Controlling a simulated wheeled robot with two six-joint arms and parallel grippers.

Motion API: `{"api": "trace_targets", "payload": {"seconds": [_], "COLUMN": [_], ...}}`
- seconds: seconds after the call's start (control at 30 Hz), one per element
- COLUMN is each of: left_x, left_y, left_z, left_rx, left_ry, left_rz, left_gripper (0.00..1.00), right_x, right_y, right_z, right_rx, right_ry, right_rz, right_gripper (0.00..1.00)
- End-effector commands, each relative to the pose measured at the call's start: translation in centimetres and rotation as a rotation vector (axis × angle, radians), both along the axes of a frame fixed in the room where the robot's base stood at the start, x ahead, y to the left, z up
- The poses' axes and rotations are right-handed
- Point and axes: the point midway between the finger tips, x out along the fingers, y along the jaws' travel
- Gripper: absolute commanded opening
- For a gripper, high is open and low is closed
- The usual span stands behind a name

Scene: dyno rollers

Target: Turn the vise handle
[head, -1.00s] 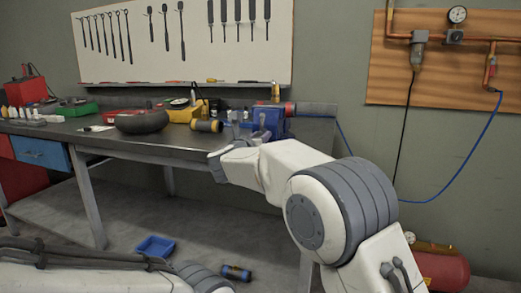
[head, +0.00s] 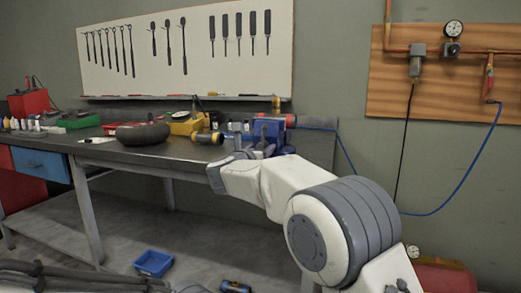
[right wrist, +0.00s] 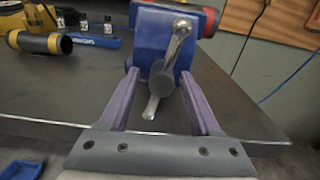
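The blue vise (head: 268,134) stands at the right end of the workbench; it also shows in the right wrist view (right wrist: 148,38). Its silver handle bar (right wrist: 178,40) is tilted, with the upper end leaning right and the lower end at lower left, behind the round grey screw end. My right gripper (right wrist: 160,76) is open, with its two fingers on either side of the handle and screw end; I see gaps, and cannot tell whether either finger touches. In the head view my right gripper (head: 238,146) is small beside the vise. My left gripper is out of view.
A black-and-yellow cylinder (right wrist: 38,42) lies on the bench (head: 150,151) left of the vise. A blue hose (head: 344,155) runs from behind the vise to the wall. A blue tray (head: 153,263) is on the floor.

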Motion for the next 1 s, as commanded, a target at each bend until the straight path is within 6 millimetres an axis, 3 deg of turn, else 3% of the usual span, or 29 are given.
{"api": "trace_targets", "payload": {"seconds": [0.23,0.7,1.0], "left_x": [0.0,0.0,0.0], "left_y": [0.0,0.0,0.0], "left_z": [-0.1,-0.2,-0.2], "left_rx": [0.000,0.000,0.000], "left_ry": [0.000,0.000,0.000], "left_rz": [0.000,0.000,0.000], "left_gripper": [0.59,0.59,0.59], "right_x": [-1.0,-8.9,-10.0], "right_y": [0.4,3.0,3.3], "right_z": [0.1,0.1,0.0], "right_rx": [-0.001,-0.001,0.001], "right_ry": [-0.001,0.000,0.000], "right_rz": [0.001,0.003,0.000], "right_gripper": [0.64,0.64,0.64]}}
